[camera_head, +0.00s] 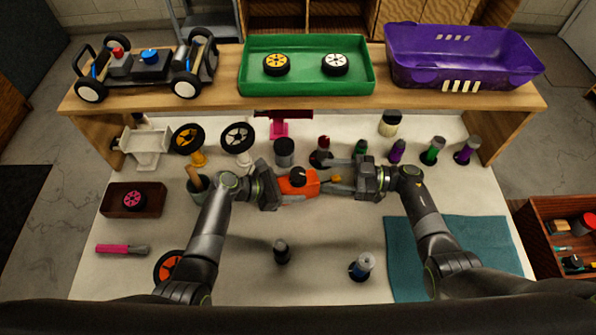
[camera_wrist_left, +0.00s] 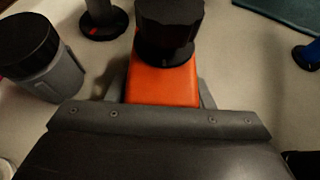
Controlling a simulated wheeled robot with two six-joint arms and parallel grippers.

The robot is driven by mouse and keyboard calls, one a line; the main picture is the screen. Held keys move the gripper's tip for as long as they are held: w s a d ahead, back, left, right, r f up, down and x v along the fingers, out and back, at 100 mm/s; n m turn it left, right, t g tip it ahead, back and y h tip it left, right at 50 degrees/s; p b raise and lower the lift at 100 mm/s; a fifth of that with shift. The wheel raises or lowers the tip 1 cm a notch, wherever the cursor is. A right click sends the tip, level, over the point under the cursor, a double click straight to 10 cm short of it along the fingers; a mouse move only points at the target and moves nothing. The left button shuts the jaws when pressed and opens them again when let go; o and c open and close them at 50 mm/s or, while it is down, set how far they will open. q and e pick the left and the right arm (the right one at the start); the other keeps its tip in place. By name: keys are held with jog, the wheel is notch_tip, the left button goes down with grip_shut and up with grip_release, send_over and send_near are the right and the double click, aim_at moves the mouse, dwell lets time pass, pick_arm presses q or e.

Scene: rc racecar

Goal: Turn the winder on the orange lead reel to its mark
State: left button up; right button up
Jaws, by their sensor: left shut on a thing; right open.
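The orange lead reel (camera_head: 305,188) is near the middle of the white table, with a dark ribbed knob (camera_head: 297,173) on top. In the left wrist view the orange body (camera_wrist_left: 163,85) and its black knob (camera_wrist_left: 168,30) show close up; no mark is visible. My left gripper (camera_head: 284,188) is shut on the reel from the left. My right gripper (camera_head: 326,177) is open at the reel's right side, its fingers pointing left. A small yellow-orange part (camera_head: 336,179) shows between its fingers; I cannot tell whether it belongs to the reel.
Several upright bottles and stands, such as the grey pot (camera_head: 284,152), crowd behind the reel. A dark stand (camera_head: 282,252) and a blue-marked one (camera_head: 361,267) stand in front. A teal mat (camera_head: 470,250) lies right. A raised shelf (camera_head: 210,101) holds a car, green tray and purple bin.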

aim_at(298, 173)
jog(key=a, duration=0.9)
jog(key=shift+w, duration=0.4)
jog(key=c, duration=1)
jog(key=shift+s+m+t+h, duration=0.1)
jog(key=shift+m+t+h, duration=0.3)
jog(key=shift+m+t, duration=1.05)
jog(key=shift+t, duration=0.95)
jog(key=o, duration=1)
